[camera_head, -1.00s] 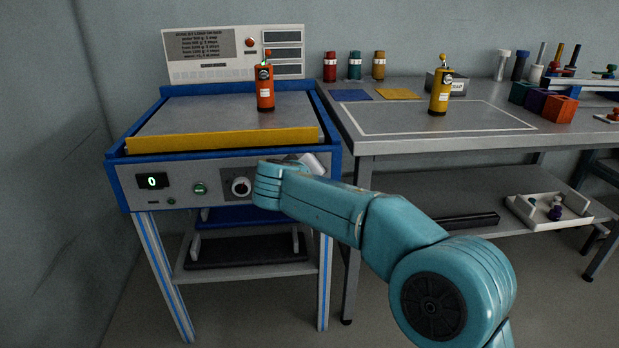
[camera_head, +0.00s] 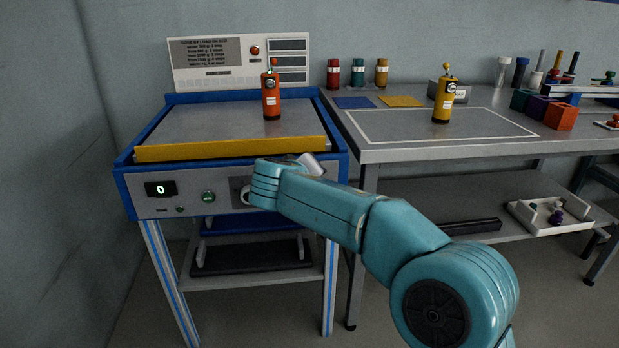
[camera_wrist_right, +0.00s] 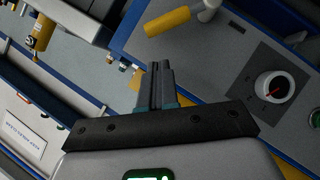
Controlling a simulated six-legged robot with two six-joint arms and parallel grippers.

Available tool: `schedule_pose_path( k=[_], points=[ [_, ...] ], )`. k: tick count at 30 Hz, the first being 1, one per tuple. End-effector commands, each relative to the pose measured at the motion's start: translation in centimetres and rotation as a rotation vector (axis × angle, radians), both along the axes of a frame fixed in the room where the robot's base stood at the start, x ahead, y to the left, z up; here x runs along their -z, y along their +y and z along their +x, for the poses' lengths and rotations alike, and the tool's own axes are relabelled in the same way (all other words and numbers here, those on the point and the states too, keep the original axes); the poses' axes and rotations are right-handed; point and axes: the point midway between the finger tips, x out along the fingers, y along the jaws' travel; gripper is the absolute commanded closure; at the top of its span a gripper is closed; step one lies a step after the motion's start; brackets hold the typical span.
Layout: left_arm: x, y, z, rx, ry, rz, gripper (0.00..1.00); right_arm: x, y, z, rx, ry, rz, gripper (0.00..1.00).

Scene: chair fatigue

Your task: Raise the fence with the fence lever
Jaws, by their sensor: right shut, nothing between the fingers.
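The yellow fence (camera_head: 232,149) lies low along the front edge of the blue-framed machine's grey top (camera_head: 220,125). In the right wrist view a lever with a yellow grip (camera_wrist_right: 168,22) and a pale arm sticks out from the blue-edged front panel; it looks like the fence lever. In the head view a pale cylinder (camera_head: 312,165) shows just behind my right wrist, and the rest there is hidden. My right gripper (camera_wrist_right: 158,66) is shut and empty, its fingertips below the yellow grip and apart from it. My left gripper is not in view.
An orange bottle-like object (camera_head: 271,95) stands on the machine top. A grey bench (camera_head: 420,155) with a yellow one (camera_head: 444,100) stands close at the right.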

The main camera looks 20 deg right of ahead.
Motion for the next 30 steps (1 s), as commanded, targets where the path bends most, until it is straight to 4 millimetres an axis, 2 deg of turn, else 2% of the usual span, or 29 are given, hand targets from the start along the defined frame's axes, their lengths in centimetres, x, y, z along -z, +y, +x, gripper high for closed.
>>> schedule_pose_path(
  k=[3, 18, 30],
  points=[
    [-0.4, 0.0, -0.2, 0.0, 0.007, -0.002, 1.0, -0.8, 0.0, -0.2, 0.0, -0.001, 0.001, 1.0],
    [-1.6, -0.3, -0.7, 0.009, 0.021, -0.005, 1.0, -4.2, 4.7, -6.4, -0.001, 0.0, -0.001, 1.0],
    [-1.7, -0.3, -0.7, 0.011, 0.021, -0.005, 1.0, -4.5, 5.5, -7.2, 0.001, 0.0, 0.0, 1.0]
  ],
)
